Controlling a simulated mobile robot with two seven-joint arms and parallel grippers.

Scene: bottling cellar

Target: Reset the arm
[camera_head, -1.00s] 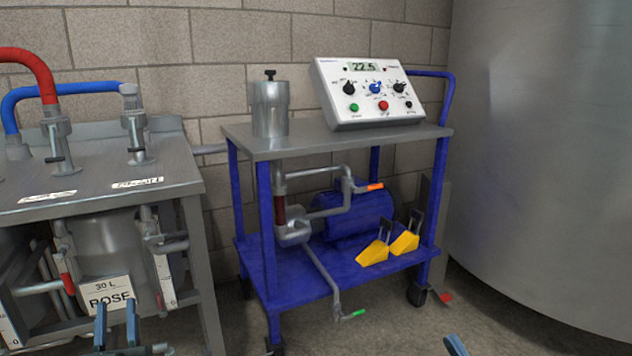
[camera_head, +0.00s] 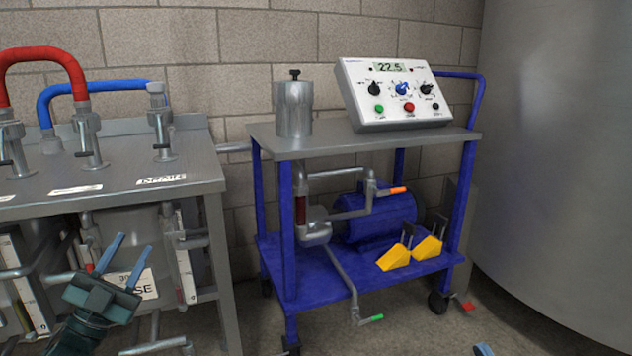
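My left gripper (camera_head: 125,262) is at the lower left of the head view, its two blue fingers spread apart with nothing between them. It is in front of the metal bench and partly covers the white label (camera_head: 147,285) on the vessel below the bench top. Of my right gripper only a blue fingertip (camera_head: 484,349) shows at the bottom edge, right of centre, over the floor. The rest of it is out of the picture.
A blue cart (camera_head: 370,279) carries a control box (camera_head: 397,93), a metal canister (camera_head: 294,108), a blue motor (camera_head: 378,219) and yellow wedges (camera_head: 394,257). The metal bench (camera_head: 107,176) with hoses stands left. A large tank (camera_head: 562,160) stands right. Floor shows between bench and cart.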

